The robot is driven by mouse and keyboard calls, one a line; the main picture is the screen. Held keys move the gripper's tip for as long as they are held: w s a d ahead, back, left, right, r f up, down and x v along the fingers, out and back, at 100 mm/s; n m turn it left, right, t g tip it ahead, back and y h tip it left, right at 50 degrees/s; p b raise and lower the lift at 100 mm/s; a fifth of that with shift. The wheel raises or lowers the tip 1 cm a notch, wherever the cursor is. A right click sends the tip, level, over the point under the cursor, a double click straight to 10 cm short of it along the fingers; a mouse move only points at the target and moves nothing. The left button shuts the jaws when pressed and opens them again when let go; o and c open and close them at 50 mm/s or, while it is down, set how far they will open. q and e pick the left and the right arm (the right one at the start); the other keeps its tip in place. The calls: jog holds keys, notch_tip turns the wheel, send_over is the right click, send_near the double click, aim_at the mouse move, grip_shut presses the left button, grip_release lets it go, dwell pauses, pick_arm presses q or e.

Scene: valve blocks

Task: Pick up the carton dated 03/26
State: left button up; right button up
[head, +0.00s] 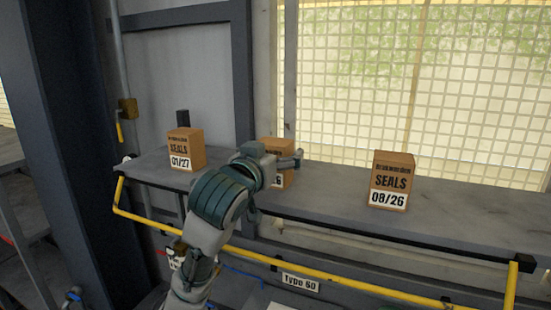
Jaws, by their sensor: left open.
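Three brown cartons marked SEALS stand upright on a grey shelf (325,198). The left carton (187,148) reads 01/27 and the right carton (393,180) reads 08/26. The middle carton (279,144) is partly hidden behind my left gripper (284,160). Only a final 6 of its date shows, so I cannot read the full date. My left gripper is open, in front of the middle carton's face. I cannot tell whether it touches the carton. My right gripper is out of view.
A yellow rail (330,267) runs along the shelf's front, with a Type 60 label (300,282) below. A grid window (410,100) stands behind the shelf. A dark post (70,120) rises at left. The shelf is clear between the middle and right cartons.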

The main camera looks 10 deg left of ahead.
pick_arm(q)
jog(key=shift+a, duration=0.15)
jog(key=shift+s, duration=0.1)
jog(key=c, duration=0.3)
jog(key=shift+a, duration=0.1)
jog(key=c, duration=0.9)
jog(key=shift+c, duration=1.2)
jog(key=shift+d, duration=0.25)
jog(key=shift+d, duration=0.1)
